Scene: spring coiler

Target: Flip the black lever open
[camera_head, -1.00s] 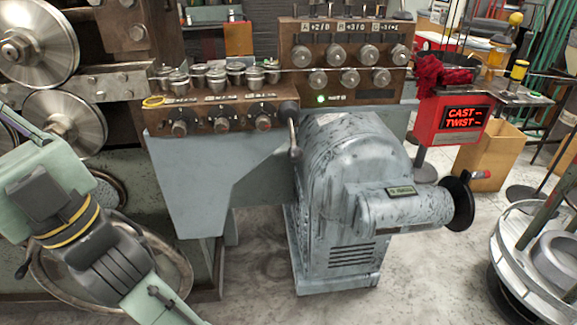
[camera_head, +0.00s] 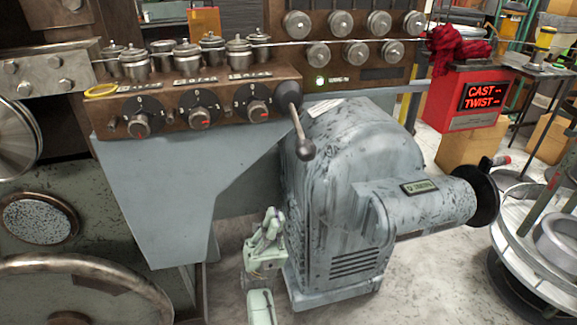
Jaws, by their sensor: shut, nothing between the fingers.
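The black lever (camera_head: 300,128) is on the right end of the brown control panel. It has a dark round hub at the top, and its arm hangs down and slightly right to a dark ball knob at its lower end. The knob is in front of the grey machine housing. My gripper (camera_head: 270,217) is pale green and points upward, low in the picture. It is shut and empty, below and left of the knob in the picture and apart from the lever.
The brown panel (camera_head: 190,118) carries several dials and metal canisters. The grey motor housing (camera_head: 350,190) stands right of my gripper. A large metal handwheel (camera_head: 75,265) is at lower left. A red display box (camera_head: 470,98) stands at right.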

